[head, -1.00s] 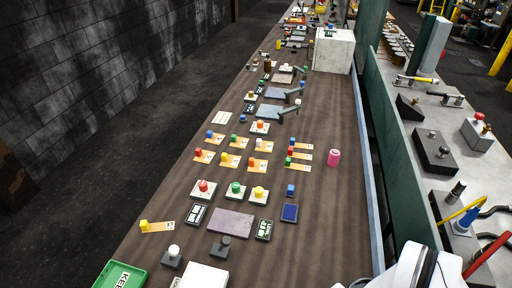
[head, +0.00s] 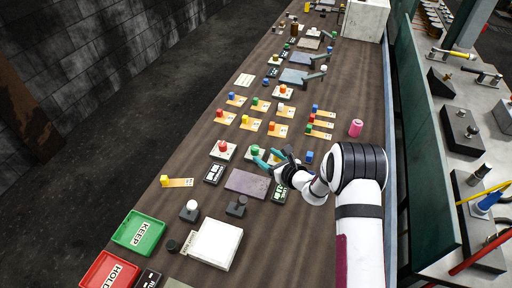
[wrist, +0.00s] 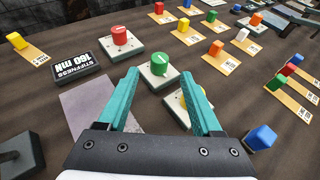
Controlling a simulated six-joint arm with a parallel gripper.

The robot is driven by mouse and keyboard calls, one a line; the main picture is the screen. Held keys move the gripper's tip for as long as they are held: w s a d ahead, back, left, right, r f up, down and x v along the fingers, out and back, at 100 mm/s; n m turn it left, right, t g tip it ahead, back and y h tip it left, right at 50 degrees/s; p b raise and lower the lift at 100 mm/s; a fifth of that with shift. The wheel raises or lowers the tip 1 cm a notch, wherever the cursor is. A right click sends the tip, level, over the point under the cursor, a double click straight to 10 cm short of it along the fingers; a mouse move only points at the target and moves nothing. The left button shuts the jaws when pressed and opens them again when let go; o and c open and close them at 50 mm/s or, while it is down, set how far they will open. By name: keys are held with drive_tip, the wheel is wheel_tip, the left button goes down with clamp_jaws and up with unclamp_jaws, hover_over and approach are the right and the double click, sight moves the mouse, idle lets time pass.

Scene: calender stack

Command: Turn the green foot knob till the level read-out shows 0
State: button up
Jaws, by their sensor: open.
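The green foot knob (wrist: 159,62) sits on a pale square base, with a white mark line on top. It shows between and just beyond my gripper's (wrist: 162,76) two teal fingertips in the wrist view. The fingers are spread open with nothing between them; contact with the knob does not show. In the head view, my gripper (head: 266,159) is over the panel by the green knob (head: 254,149), partly covering it. The dark level read-out (head: 280,193) is partly hidden by my gripper, and its figure is too small to read.
A red knob (wrist: 119,36) stands left of the green one; a yellow knob (wrist: 186,96) is partly behind my right finger. A stiffness read-out (wrist: 80,72) shows 160 mN. A blue block (wrist: 260,138) is at right. Green (head: 139,232) and red (head: 108,270) trays lie in front.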

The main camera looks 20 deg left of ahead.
sight(257, 150)
drive_tip(key=x, duration=0.8)
drive_tip(key=shift+r, duration=0.1)
clamp_jaws()
